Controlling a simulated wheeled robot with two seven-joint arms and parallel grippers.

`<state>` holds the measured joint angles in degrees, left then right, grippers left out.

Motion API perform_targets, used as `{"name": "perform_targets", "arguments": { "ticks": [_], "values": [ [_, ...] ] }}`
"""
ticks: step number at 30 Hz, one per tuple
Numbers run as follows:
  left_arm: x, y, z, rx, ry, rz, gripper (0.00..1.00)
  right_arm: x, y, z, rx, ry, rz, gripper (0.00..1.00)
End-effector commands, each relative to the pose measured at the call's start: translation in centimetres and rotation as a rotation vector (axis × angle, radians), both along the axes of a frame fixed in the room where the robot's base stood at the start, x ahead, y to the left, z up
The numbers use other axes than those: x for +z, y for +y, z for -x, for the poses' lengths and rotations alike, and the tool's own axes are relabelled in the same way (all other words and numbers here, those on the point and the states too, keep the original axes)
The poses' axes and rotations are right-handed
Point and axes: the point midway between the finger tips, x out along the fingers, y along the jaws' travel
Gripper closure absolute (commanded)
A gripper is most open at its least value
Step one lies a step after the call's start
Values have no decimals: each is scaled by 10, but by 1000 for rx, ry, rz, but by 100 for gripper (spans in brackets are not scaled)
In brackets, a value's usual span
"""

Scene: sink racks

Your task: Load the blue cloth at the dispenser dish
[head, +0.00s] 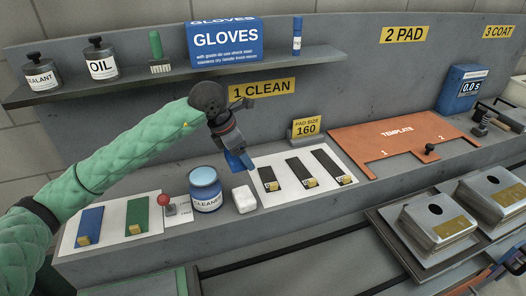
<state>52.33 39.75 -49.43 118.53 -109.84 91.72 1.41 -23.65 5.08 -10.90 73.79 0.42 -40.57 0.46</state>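A flat blue cloth (90,222) with a yellow tab lies on a white board at the bench's left end. The dispenser is a jar labelled CLEANER (206,200), with a shallow blue dish (203,177) on top. My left gripper (240,162) points down above and right of the dish, apart from the blue cloth. A blue piece shows at its tip; I cannot tell whether it is a finger or something held, or whether the gripper is shut. Part of my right gripper (512,260) shows at the lower right edge; its fingers are unclear.
A green cloth (138,215) and a red-knobbed lever (168,203) lie left of the jar. A white block (244,199) stands right of it, then several black strips. The shelf (172,75) with bottles and a gloves box overhangs behind.

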Motion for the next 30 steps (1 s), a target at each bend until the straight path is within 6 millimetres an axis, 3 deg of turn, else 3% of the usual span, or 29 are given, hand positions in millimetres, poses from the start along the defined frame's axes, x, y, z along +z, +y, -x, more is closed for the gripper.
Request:
{"name": "perform_targets", "arguments": {
  "ticks": [1, 6, 12, 20, 30],
  "values": [
    [12, 16, 4, 4, 1, -2, 46, -3, -4, 7, 2, 1, 5, 64],
    [30, 59, 17, 3, 0, -4, 46, -30, -17, 31, 9, -11, 13, 64],
    [43, 88, 28, -1, -4, -10, 46, -47, -27, 50, 15, -21, 18, 64],
    [44, 96, 32, -5, -5, -11, 46, -53, -31, 57, 16, -23, 20, 64],
    [22, 96, 32, -4, -4, -10, 46, -53, -31, 57, 15, -23, 20, 64]
  ]
}}
